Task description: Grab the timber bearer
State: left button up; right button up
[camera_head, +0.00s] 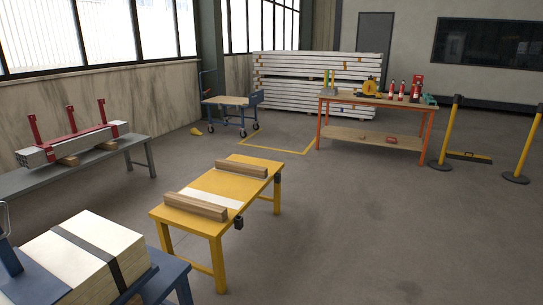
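Two timber bearers lie on a yellow workbench (233,184) in the middle of the view. The nearer timber bearer (196,206) lies along the bench's front end. The farther timber bearer (242,168) lies across its back end. A white strip or sheet lies flat on the bench top between them. Both bearers rest flat and apart from each other. Neither of my grippers shows in the head view.
A blue stand with a strapped stack of boards (85,252) is at the front left. A grey bench (130,145) holds clamped metal bars. An orange tool table (375,140) and yellow barrier posts (446,135) stand at the right. The floor right of the workbench is clear.

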aim_at(208, 210)
jog(key=i+z, duration=0.25)
jog(key=i, duration=1.15)
jog(key=i+l+u, duration=0.1)
jog(key=i+u, duration=0.15)
jog(key=i, duration=0.15)
jog(key=i+l+u, duration=0.4)
jog(key=i+u, duration=0.15)
jog(key=i, duration=0.2)
